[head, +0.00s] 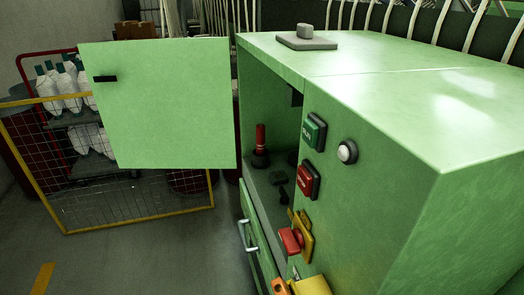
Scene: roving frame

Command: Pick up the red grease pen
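A red upright cylinder (261,137) with a wider dark foot stands inside the open compartment of the green cabinet (400,130), near its front left edge. It is the thing here that looks most like the red grease pen. A small dark object (282,193) lies nearer on the same shelf, and another dark shape is partly hidden behind the cabinet's front panel. Neither of my grippers shows in the head view.
The cabinet door (160,105) stands open to the left. The front panel bears a green button (314,132), a red button (307,180) and a red knob on yellow (291,240). A grey block (306,40) sits on top.

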